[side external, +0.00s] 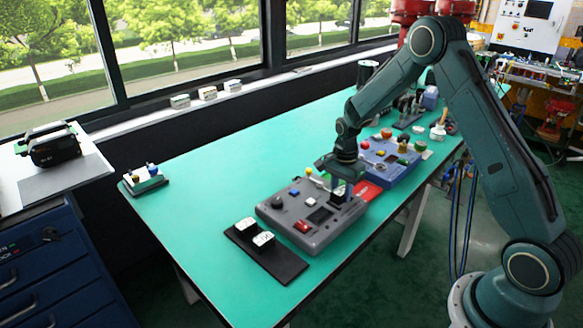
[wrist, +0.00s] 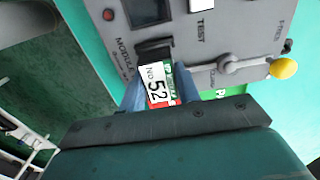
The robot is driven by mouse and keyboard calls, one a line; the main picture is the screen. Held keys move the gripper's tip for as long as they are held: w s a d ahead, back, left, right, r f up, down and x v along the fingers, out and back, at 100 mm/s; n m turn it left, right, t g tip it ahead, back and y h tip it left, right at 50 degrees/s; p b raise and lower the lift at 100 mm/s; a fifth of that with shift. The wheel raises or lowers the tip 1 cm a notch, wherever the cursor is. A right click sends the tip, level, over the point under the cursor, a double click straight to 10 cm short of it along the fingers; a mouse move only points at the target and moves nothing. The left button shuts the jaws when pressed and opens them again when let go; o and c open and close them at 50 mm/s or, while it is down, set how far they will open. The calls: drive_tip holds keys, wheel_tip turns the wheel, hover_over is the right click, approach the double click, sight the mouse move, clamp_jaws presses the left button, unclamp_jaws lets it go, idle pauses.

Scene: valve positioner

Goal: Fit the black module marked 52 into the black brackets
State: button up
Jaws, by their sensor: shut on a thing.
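The module marked 52 (wrist: 156,88) shows its white "NO 52" label in the wrist view, with green and red patches beside it. My gripper (wrist: 157,84) is shut on it, one bluish finger on each side. The black brackets (wrist: 155,50) are on the grey panel (wrist: 205,45), just beyond the module's far end and close to the printed word "MODULE". I cannot tell whether module and brackets touch. In the side external view my gripper (side external: 345,172) points down over the right part of the grey panel box (side external: 285,215); the module is hard to make out there.
The grey panel carries a yellow-tipped lever (wrist: 284,68), a small screen (wrist: 148,10) and a red button (side external: 303,226). A black tray (side external: 285,268) with two white-topped modules lies in front left. A blue box (side external: 385,165) stands behind right. The left tabletop is mostly clear.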

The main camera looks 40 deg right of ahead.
drive_tip(key=shift+f, duration=0.45)
drive_tip(key=o, duration=0.7)
drive_tip(key=shift+o, duration=0.2)
drive_tip(key=shift+r, duration=0.1)
wheel_tip(320, 180, up, 11)
idle(1.2)
idle(0.6)
wheel_tip(320, 180, up, 7)
hover_over(341, 190)
idle(1.0)
